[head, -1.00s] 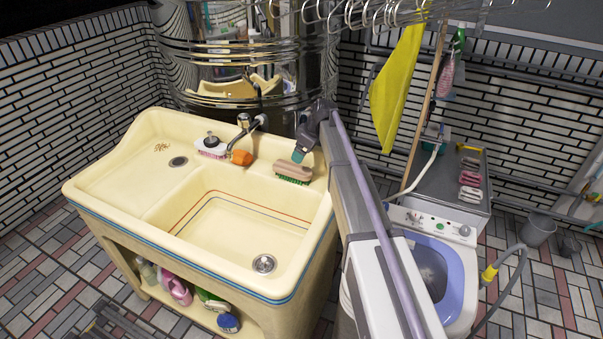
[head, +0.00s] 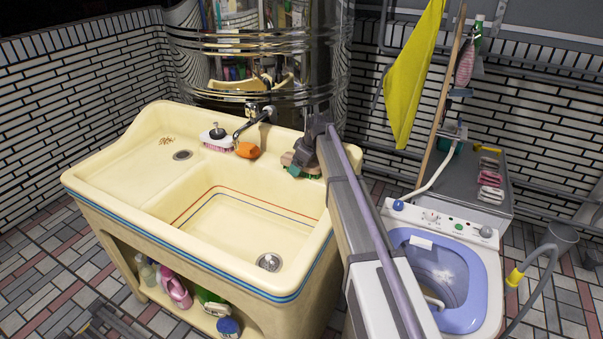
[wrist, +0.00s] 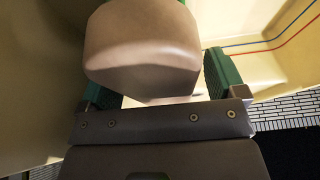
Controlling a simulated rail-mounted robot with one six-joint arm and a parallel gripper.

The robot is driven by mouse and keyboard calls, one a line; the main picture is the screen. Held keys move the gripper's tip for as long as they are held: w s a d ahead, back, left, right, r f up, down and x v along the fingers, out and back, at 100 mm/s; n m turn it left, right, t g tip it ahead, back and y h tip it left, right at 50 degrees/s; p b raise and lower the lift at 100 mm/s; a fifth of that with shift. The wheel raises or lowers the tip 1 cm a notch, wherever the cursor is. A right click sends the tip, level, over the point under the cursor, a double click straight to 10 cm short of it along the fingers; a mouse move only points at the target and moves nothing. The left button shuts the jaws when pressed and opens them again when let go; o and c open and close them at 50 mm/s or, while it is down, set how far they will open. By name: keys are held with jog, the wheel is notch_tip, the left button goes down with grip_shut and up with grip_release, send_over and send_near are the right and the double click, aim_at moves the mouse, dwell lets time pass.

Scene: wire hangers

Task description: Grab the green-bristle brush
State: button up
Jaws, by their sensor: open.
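The green-bristle brush (head: 287,158) has a tan wooden body and sits on the back right rim of the cream sink. In the head view my gripper (head: 296,166) covers most of it, leaving the left end and some green bristles at the right in sight. In the wrist view the tan body (wrist: 142,48) lies between the two green fingers of my gripper (wrist: 162,72). The fingers are open, one on each side, with a gap visible at the right.
The cream sink (head: 120,168) has an empty basin. An orange object (head: 247,150) and a pink-bristle brush (head: 217,143) lie left along its back rim, near the faucet (head: 255,120). A shiny metal tank (head: 255,65) stands behind. A washing machine (head: 450,235) stands at the right.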

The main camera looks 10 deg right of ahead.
jog(key=shift+r, duration=0.15)
jog(key=c, duration=1.1)
jog(key=shift+o, duration=0.2)
notch_tip(320, 180, up, 10)
jog(key=p, duration=1)
jog(key=shift+r, duration=0.15)
